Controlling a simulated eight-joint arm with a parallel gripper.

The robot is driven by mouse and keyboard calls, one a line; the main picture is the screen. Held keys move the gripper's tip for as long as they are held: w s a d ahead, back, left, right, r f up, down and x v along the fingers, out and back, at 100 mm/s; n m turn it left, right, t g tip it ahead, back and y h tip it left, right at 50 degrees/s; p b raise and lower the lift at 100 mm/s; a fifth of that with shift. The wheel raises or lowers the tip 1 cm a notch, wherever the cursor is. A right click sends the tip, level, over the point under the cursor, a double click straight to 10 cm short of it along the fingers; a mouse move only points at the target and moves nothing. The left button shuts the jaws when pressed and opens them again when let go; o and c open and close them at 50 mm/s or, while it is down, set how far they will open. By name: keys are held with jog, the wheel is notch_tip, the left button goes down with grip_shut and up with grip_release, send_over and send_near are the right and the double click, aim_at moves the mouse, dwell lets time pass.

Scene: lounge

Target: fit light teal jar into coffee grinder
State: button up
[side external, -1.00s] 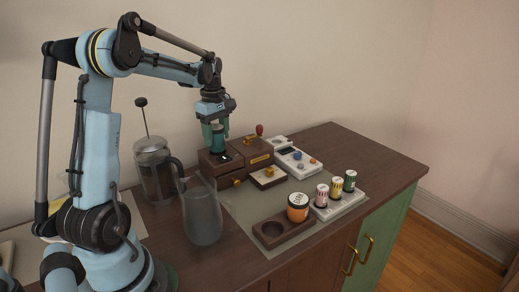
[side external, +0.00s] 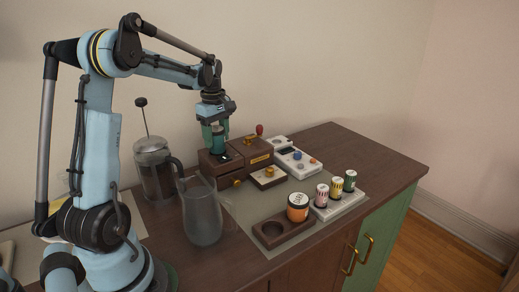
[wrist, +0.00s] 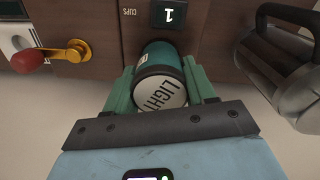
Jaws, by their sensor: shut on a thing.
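The light teal jar (wrist: 160,74) is held between the two fingers of my gripper (wrist: 162,95); its lid end reads "LIGHT". In the side external view the jar (side external: 217,140) is mostly covered by my gripper (side external: 215,134), which points down over the left part of the coffee grinder (side external: 236,155). The grinder is a dark brown wooden block with a brass crank and red knob. In the wrist view its face (wrist: 108,60) shows a "1 CUPS" display beside the jar. Whether the jar's lower end is inside the grinder's socket is hidden.
A French press (side external: 153,170) and a clear glass pitcher (side external: 201,212) stand close left of the grinder. A white device (side external: 297,161) is to the right.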

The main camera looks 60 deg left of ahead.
jog(key=shift+f, duration=1.05)
jog(key=o, duration=1.2)
jog(key=shift+r, duration=0.15)
jog(key=shift+r, duration=3.6)
jog(key=shift+d, duration=0.1)
jog(key=d+r+m+t+y, duration=0.1)
jog(key=d+r+m+t, duration=0.15)
jog(key=d+m, duration=0.9)
jog(key=s+d+f+m+t, duration=0.1)
jog(key=d+m, duration=0.2)
jog(key=d, duration=0.2)
jog(key=s+d+f+m+t, duration=0.2)
jog(key=d+m, duration=0.1)
jog(key=d, duration=0.3)
jog(key=s+d+f+m+t+h, duration=0.1)
jog(key=s+d+f+m, duration=0.1)
jog(key=d, duration=0.4)
jog(key=shift+m+t, duration=0.35)
jog(key=shift+m, duration=0.4)
